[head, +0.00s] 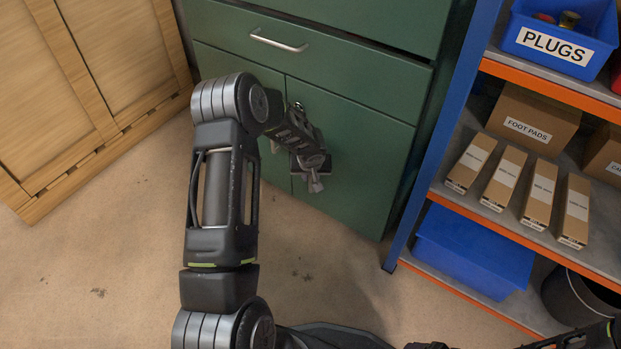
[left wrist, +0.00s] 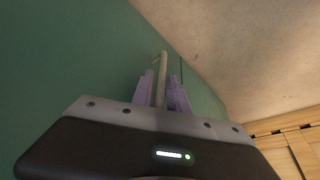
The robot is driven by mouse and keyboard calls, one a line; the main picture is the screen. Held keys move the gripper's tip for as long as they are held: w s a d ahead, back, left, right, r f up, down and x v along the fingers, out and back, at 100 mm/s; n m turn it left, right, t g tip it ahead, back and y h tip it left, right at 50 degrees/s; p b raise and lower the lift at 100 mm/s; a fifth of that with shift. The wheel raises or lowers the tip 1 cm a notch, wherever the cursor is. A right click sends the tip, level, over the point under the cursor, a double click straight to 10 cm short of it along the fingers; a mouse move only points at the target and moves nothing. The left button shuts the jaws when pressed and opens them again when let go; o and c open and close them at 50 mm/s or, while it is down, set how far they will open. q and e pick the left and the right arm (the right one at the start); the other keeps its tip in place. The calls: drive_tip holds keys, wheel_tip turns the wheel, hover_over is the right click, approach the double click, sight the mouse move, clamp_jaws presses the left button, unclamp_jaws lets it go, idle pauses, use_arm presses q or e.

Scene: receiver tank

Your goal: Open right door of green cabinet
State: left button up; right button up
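The green cabinet (head: 352,70) stands against the back, with a drawer above two doors. The right door (head: 352,150) looks closed, flush with the cabinet front. My left arm reaches across the left door, and my left gripper (head: 314,182) is at the right door near the middle seam. In the left wrist view, the purple fingers of my left gripper (left wrist: 162,95) lie close on both sides of a metal bar handle (left wrist: 161,75) on the green front. The arm and gripper hide most of that handle in the head view. My right gripper's fingers are not visible.
A blue-framed shelf (head: 440,130) with boxes and a blue PLUGS bin (head: 560,40) stands just right of the cabinet. A wooden crate-like unit (head: 85,90) is at the left. The floor (head: 330,270) in front of the cabinet is clear.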

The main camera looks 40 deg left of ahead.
use_arm(q)
drive_tip(key=shift+w+a+f, duration=0.1)
drive_tip(key=shift+f, duration=0.2)
drive_tip(key=shift+c, duration=0.6)
clamp_jaws()
idle(0.7)
